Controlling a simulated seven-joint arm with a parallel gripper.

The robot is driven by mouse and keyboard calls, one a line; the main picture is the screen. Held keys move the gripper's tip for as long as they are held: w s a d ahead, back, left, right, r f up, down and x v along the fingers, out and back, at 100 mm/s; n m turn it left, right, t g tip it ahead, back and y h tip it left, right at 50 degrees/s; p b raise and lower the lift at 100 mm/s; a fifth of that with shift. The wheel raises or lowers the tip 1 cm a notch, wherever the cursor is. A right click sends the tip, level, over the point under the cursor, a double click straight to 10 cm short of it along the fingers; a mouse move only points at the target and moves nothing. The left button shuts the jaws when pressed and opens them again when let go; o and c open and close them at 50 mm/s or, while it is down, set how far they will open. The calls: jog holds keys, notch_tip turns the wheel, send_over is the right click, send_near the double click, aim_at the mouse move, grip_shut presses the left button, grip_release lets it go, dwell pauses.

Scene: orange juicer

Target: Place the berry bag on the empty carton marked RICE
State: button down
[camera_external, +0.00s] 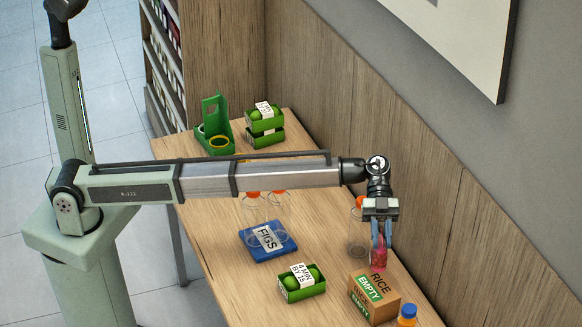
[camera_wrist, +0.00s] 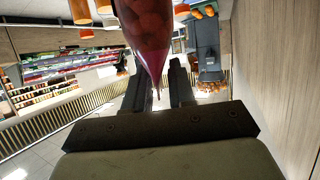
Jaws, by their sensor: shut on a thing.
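The berry bag (camera_external: 379,260) is a pink-red pouch hanging from my gripper (camera_external: 381,243), which points down and is shut on it. In the wrist view the bag (camera_wrist: 148,28), dark red with round shapes inside, tapers to a pinched end between my gripper's fingers (camera_wrist: 160,80). The brown carton (camera_external: 387,300) with RICE and green EMPTY labels stands upright directly below. The bag's lower end is at the carton's far top edge in the picture. I cannot tell whether it touches the carton.
A green crate of limes (camera_external: 301,284) and a blue FIGS box (camera_external: 267,242) are to the left. Clear orange-capped bottles (camera_external: 358,240) stand behind. The wooden wall (camera_external: 440,215) is close on the right.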

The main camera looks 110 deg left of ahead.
aim_at(379, 271)
jog(key=shift+f, duration=4)
jog(key=c, duration=0.9)
grip_release()
jog(key=shift+c, duration=0.2)
jog(key=v, duration=1.2)
jog(key=shift+s, duration=0.1)
